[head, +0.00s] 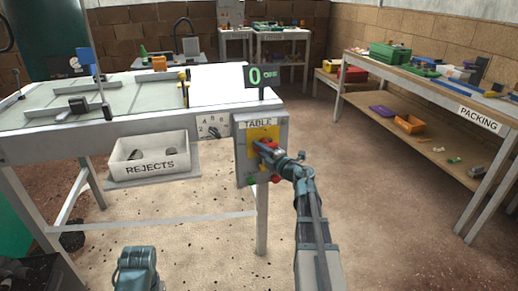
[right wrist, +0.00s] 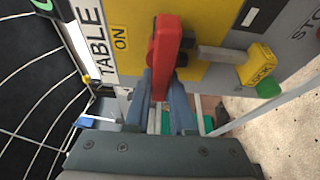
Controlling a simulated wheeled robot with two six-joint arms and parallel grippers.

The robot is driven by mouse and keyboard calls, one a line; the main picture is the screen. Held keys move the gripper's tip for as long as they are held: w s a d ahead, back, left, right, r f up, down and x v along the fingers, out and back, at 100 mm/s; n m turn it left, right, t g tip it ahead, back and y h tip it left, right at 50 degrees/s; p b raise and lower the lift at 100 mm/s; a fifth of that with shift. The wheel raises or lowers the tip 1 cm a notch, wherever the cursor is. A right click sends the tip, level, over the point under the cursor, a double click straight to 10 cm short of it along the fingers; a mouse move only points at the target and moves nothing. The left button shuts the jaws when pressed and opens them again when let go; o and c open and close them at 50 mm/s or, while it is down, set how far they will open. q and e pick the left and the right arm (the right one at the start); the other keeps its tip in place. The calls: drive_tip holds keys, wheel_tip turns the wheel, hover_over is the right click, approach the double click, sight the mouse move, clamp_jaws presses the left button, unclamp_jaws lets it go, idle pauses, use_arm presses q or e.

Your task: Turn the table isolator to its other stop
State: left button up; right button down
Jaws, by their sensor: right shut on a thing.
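The table isolator is a red handle on a yellow plate (head: 262,132) of the grey box labelled TABLE (head: 241,165). My right gripper (head: 266,150) is at this box. In the right wrist view the red handle (right wrist: 166,48) sits between the fingers of my right gripper (right wrist: 160,95), which is shut on it. The handle runs roughly parallel to the TABLE label, with the ON mark (right wrist: 120,38) to its left. The handle's far end is partly hidden in the head view. My left gripper (head: 137,265) shows low in the head view; its fingertips are not clear.
A yellow block on a grey bar (right wrist: 258,68) and a green button (right wrist: 268,88) are close beside the handle. A green display (head: 262,76) reads 0 above the box. The REJECTS bin (head: 150,165) hangs left. The PACKING bench (head: 475,108) stands right, with clear floor between.

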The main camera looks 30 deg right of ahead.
drive_tip(key=c, duration=0.8)
unclamp_jaws()
drive_tip(key=shift+o, duration=0.2)
drive_tip(key=s+d, duration=0.2)
drive_tip(key=s, duration=1.1)
drive_tip(key=shift+s, duration=0.35)
